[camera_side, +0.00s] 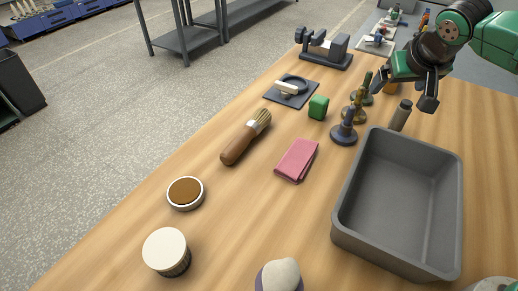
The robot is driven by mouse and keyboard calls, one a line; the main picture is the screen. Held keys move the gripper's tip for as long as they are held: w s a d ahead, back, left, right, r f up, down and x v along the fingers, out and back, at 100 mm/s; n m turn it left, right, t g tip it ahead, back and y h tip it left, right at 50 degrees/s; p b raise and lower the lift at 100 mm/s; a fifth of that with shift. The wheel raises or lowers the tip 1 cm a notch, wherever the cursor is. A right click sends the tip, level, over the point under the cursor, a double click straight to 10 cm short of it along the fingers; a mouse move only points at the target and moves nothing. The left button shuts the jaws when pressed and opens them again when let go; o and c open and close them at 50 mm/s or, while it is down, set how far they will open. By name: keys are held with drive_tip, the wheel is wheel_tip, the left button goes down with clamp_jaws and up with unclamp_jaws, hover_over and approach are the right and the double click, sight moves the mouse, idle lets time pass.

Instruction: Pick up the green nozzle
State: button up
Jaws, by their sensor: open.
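Several small upright pieces with round bases and narrow stems stand in a row left of my gripper. The farthest, a dark green one, looks like the green nozzle (366,88). A brass-coloured one (353,112) stands in front of it, and a blue-grey one (344,132) is nearest. My gripper (404,92) is open, with its fingers pointing down, just right of the green nozzle. I see nothing held between the fingers. A dark grey cylinder (401,115) stands below the gripper.
A deep grey tray (346,212) stands empty in front. A green block (318,107), pink cloth (297,160), brush (240,143), brown-topped tin (186,192) and cream-lidded jar (166,250) lie to the left. A dark vise-like tool (325,50) stands behind. Wood between them is clear.

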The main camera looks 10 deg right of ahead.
sight(318, 101)
drive_tip(key=w+a+f+m+t+h, duration=0.1)
drive_tip(key=w+a+f+m+h, duration=0.1)
drive_tip(key=w+a+f, duration=0.1)
drive_tip(key=w+a+f+m+t+h, duration=0.1)
drive_tip(key=w+a+f+m+h, duration=0.1)
drive_tip(key=w+a+f, duration=0.1)
drive_tip(key=w+a+f+m+h, duration=0.2)
drive_tip(key=w+a+f, duration=0.1)
drive_tip(key=w+f, duration=0.2)
drive_tip(key=shift+w+a+m+t+h, duration=0.2)
drive_tip(key=shift+w+m+t+h, duration=0.1)
drive_tip(key=shift+m+t, duration=0.1)
drive_tip(key=shift+x, duration=2.7)
drive_tip(key=shift+c, duration=0.2)
clamp_jaws()
